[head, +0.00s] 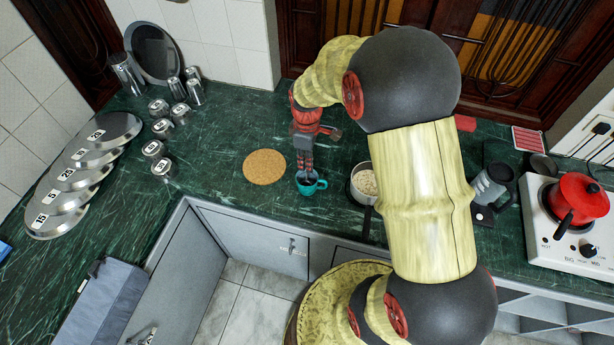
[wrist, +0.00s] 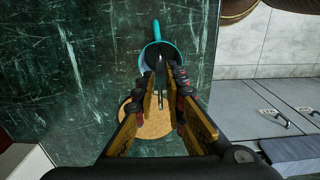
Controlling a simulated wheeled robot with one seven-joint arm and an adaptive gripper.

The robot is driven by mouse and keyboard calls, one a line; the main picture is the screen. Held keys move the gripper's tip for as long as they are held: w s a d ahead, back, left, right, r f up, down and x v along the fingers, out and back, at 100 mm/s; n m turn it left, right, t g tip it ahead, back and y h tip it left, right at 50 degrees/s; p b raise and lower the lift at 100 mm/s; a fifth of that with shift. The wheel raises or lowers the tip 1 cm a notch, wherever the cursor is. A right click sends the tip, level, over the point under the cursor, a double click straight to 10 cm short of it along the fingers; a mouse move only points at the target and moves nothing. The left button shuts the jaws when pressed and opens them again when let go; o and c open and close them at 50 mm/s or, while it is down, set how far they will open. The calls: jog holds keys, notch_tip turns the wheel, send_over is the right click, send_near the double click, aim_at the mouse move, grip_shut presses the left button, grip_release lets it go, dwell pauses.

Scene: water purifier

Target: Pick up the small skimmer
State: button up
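A teal mug (head: 312,185) stands on the green counter near its front edge. In the wrist view the mug (wrist: 168,46) lies just beyond my fingertips, its handle pointing away. A thin, shiny metal piece (wrist: 162,68), which looks like the small skimmer's handle, rises from the mug between my fingers. Its lower part is hidden in the mug. My gripper (head: 306,170) points down over the mug. In the wrist view my gripper's two fingers (wrist: 164,72) stand apart, one on each side of the metal piece, with a gap showing.
A round cork mat (head: 264,167) lies left of the mug. A saucepan (head: 363,183) with pale contents stands to the right, its handle over the front edge. Metal canisters (head: 163,168) and numbered plates (head: 62,198) are at left. A red kettle (head: 580,197) sits on the stove at right.

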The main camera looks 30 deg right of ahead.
aim_at(307, 181)
notch_tip(307, 181, down, 6)
jog(key=shift+f+b, duration=0.25)
jog(key=shift+b, duration=0.35)
jog(key=shift+c, duration=0.8)
grip_shut()
notch_tip(307, 181, up, 10)
jog(key=shift+r+p, duration=0.1)
jog(key=shift+p, duration=0.85)
